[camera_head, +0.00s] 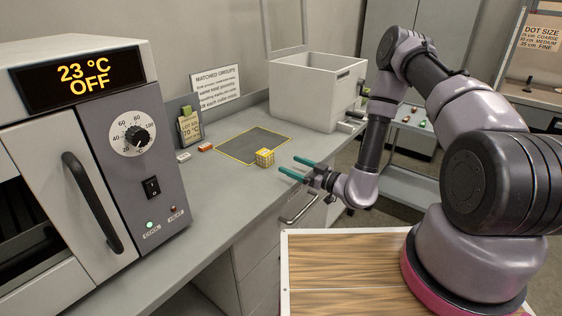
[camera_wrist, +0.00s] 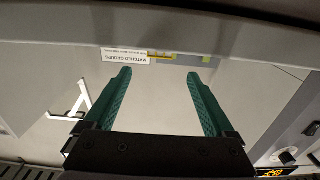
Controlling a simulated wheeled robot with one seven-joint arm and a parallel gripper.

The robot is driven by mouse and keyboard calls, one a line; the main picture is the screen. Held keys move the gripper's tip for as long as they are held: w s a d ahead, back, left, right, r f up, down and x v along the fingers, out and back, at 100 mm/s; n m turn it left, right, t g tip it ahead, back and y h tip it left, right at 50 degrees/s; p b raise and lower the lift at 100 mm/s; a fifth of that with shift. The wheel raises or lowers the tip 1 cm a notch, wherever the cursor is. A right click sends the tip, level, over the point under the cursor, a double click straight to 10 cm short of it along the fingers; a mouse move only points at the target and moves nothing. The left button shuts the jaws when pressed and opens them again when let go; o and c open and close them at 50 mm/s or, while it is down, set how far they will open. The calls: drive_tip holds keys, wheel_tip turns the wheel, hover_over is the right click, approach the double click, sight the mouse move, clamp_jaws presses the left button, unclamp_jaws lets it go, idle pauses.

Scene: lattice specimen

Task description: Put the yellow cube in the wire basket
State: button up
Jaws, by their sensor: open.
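The yellow cube (camera_head: 264,157), with a grid-like lattice surface, sits on the grey bench at the near right edge of a dark mat. My gripper (camera_head: 287,164) is open, its two green fingers reaching left just to the right of the cube, apart from it as far as I can tell. In the wrist view my gripper (camera_wrist: 159,73) has its fingers spread with nothing between them. A small yellow strip beyond the fingertips there is too small to identify. I cannot pick out a wire basket in either view.
The dark mat (camera_head: 252,145) has a yellow outline. An oven (camera_head: 135,140) reading 23 °C OFF stands at left. A white open-topped bin (camera_head: 318,90) stands at the back. The front bench strip is clear.

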drive_tip(key=shift+v, duration=1.75)
